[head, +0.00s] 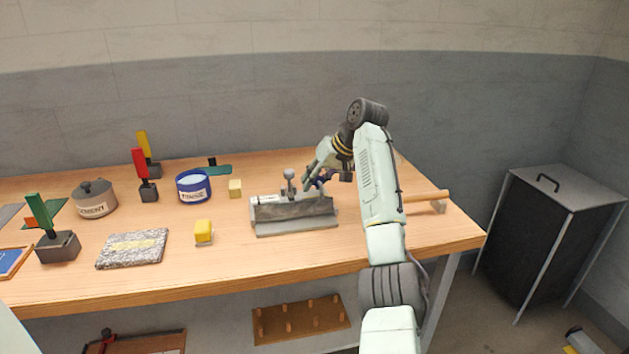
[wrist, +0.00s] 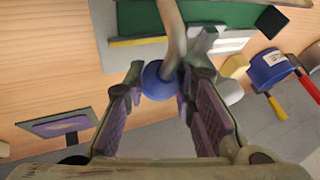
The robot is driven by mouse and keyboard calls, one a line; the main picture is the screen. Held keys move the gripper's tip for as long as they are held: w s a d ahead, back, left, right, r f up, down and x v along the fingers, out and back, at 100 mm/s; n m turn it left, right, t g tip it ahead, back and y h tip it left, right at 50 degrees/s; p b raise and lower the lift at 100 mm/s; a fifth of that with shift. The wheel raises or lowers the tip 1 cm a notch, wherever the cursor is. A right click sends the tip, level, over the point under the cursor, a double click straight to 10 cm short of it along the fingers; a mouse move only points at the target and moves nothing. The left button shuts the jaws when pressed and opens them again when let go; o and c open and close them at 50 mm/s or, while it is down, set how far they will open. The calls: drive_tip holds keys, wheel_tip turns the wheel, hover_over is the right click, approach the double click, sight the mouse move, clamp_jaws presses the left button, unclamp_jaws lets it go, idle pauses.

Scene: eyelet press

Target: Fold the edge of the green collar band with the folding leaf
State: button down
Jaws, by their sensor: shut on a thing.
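The grey press (head: 293,213) stands on the bench with a ball-topped lever (head: 289,174) rising from it. My gripper (head: 318,180) is low behind it, partly hidden by the press and my arm. In the wrist view my gripper (wrist: 168,82) has its purple-padded fingers on either side of a round blue knob (wrist: 160,84) and is shut on it. A curved rod (wrist: 172,35) runs up past the knob. A dark green strip (wrist: 225,15) lies across the top of the wrist view; I cannot tell for sure whether it is the collar band. The folding leaf is not clearly distinguishable.
Left of the press are a yellow block (head: 204,232), a small pale cube (head: 235,188), a blue tin (head: 193,186) and a grey pot (head: 95,198).

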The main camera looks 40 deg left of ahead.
drive_tip(key=shift+w+d+f, duration=0.15)
drive_tip(key=shift+d+f, duration=0.2)
drive_tip(key=shift+f, duration=0.15)
drive_tip(key=c, duration=1.6)
unclamp_jaws()
drive_tip(key=shift+w+d, duration=0.1)
drive_tip(key=shift+o, duration=1.2)
drive_tip(key=shift+r, duration=0.25)
drive_tip(key=shift+a, duration=0.2)
drive_tip(key=v, duration=1.2)
